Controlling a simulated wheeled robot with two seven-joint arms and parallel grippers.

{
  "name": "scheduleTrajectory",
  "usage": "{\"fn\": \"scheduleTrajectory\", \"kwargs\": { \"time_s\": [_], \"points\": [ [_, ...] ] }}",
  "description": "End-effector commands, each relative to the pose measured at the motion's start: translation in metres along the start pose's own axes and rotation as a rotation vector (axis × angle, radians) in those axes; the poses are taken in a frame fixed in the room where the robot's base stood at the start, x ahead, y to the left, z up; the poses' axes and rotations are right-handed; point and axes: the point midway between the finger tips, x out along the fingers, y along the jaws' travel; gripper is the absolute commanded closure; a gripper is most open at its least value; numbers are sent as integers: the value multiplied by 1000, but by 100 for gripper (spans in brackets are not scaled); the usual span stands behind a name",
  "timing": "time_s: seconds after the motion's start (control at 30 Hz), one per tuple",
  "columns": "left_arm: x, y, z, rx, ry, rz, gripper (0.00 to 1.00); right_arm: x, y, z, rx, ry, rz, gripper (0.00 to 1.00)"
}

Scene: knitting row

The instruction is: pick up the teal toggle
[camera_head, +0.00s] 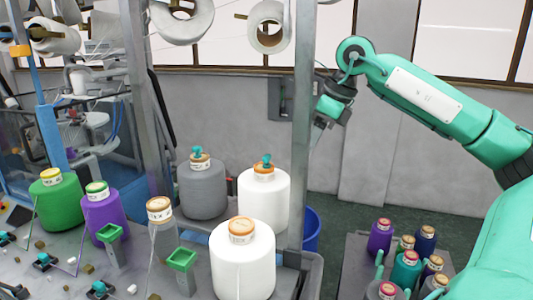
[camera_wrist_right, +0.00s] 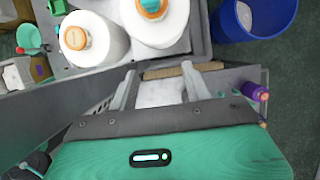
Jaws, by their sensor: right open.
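Several small teal pieces show, and I cannot tell for certain which is the toggle. One teal piece (camera_head: 266,160) sits on top of the rear white cone, and another teal piece (camera_head: 197,152) sits on the grey cone. Small teal parts on black bases (camera_head: 43,262) lie on the table at the left. In the right wrist view a teal piece (camera_wrist_right: 150,5) tops a white cone at the upper edge. My right gripper (camera_head: 323,122) hangs above and right of the cones, apart from them; in its wrist view its fingers (camera_wrist_right: 157,85) are open and empty. My left gripper is out of view.
The front white cone (camera_head: 242,270), purple cone (camera_head: 105,218) and green cone (camera_head: 60,205) stand on the table. A grey post (camera_head: 302,110) rises between the cones and my right arm. A blue bin (camera_head: 311,230) stands behind; several small spools (camera_head: 380,237) are at lower right.

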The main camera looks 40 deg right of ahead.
Motion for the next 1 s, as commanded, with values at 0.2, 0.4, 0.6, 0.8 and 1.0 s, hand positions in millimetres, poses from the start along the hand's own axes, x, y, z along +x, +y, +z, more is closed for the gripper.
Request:
{"fn": "scheduleTrajectory", "kwargs": {
  "time_s": [0.2,0.4,0.6,0.8,1.0],
  "points": [
    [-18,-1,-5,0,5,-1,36,5,0,19,0,4,1,51],
    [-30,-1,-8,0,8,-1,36,12,0,35,-1,3,1,51],
    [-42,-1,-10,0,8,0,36,19,0,51,-1,3,2,51],
    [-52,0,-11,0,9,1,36,26,0,67,0,2,1,51],
    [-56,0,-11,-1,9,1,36,30,0,75,-1,-1,1,51]
  ]
}}
